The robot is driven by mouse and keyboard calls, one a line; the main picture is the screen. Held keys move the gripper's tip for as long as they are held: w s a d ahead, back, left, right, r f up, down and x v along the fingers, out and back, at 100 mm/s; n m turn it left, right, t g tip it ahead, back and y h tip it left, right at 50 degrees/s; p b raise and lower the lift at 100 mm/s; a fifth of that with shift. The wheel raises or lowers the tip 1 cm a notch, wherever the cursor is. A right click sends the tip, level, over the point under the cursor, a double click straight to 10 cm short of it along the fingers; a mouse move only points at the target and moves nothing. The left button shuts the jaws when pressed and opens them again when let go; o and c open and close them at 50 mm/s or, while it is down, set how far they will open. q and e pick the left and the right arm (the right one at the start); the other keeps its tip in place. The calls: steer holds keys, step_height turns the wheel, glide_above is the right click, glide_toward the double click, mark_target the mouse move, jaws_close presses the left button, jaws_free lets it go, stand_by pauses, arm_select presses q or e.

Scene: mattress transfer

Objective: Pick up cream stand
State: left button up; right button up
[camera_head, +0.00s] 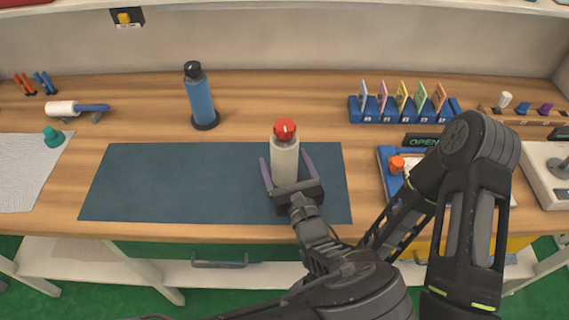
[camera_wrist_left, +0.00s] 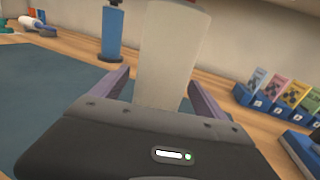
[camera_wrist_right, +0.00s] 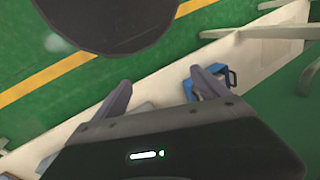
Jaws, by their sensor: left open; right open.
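The cream stand (camera_head: 285,165) is an upright cream bottle shape with a red cap, at the right part of the dark mat (camera_head: 200,185). It also shows in the left wrist view (camera_wrist_left: 168,50), with its top cut off. My left gripper (camera_head: 284,158) is open, with one finger on each side of its body. Its lower end is hidden behind the gripper, and I cannot tell whether the fingers touch it. My right gripper (camera_wrist_right: 162,85) is open and empty in the right wrist view, over the floor and white bench frame.
A blue bottle-shaped stand (camera_head: 200,100) with a black cap stands behind the mat. A blue card rack (camera_head: 405,110), an OPEN sign (camera_head: 421,140) and a blue tray (camera_head: 388,160) are to the right. A lint roller (camera_head: 75,109) lies at left. The mat's left part is clear.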

arm_select(q)
steer(key=shift+c, duration=0.3)
jaws_close()
stand_by(1.1)
steer(key=shift+r, duration=0.1)
